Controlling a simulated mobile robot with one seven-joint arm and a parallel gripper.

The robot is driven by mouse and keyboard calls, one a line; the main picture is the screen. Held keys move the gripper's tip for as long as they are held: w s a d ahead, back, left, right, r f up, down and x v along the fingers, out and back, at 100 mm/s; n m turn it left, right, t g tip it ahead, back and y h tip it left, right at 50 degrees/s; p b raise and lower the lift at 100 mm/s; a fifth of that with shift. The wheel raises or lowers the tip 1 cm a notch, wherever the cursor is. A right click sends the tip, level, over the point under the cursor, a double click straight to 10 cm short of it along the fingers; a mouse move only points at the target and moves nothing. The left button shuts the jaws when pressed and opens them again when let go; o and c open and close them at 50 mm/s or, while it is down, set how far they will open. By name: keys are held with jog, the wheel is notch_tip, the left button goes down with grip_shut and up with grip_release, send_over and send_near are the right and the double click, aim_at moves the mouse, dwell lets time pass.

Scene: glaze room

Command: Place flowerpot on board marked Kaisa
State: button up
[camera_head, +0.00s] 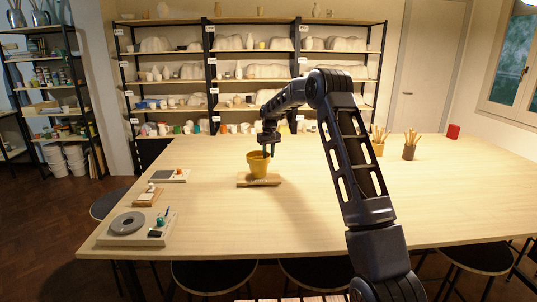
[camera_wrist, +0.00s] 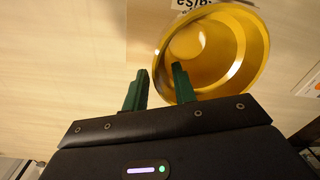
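The yellow flowerpot (camera_head: 258,166) stands upright on a small wooden board (camera_head: 243,183) on the table. In the wrist view the pot (camera_wrist: 238,50) shows its open mouth and hollow inside. A white label (camera_wrist: 190,4) beside it has upside-down letters that look like part of "Kaisa"; the pot's rim cuts it off. My gripper (camera_head: 268,152) is at the pot's rim. In the wrist view my gripper's (camera_wrist: 160,82) green fingers are apart, one outside the rim and the other over the pot's mouth. Whether either touches the wall is unclear.
Left on the table are a grey round device (camera_head: 127,223), a small board with objects (camera_head: 147,197) and another flat item (camera_head: 168,176). Shelves (camera_head: 255,85) line the wall. The table's right side is mostly clear.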

notch_tip(320, 180, up, 12)
jog(key=s+d+r+m+t, duration=0.1)
jog(key=s+d+r, duration=0.7)
jog(key=s+r, duration=0.3)
jog(key=s+d+r+m+t, duration=0.1)
jog(key=s+d+r, duration=0.15)
jog(key=s, duration=0.55)
jog(key=s+d+r, duration=0.1)
jog(key=s+d, duration=0.3)
jog(key=s, duration=0.4)
jog(key=s+d+f+m+t, duration=0.1)
jog(key=s+d+f, duration=0.1)
jog(key=s, duration=0.8)
jog(key=s+d+f+t, duration=0.1)
jog(key=s+d+f, duration=0.2)
jog(key=s, duration=0.7)
jog(key=s+d+f+m, duration=0.1)
jog(key=s+d+f, duration=0.2)
jog(key=s, duration=0.7)
notch_tip(320, 180, down, 2)
jog(key=shift+f+m+t, duration=0.15)
jog(key=shift+m+t, duration=0.15)
jog(key=shift+t, duration=0.1)
jog(key=shift+s, duration=0.1)
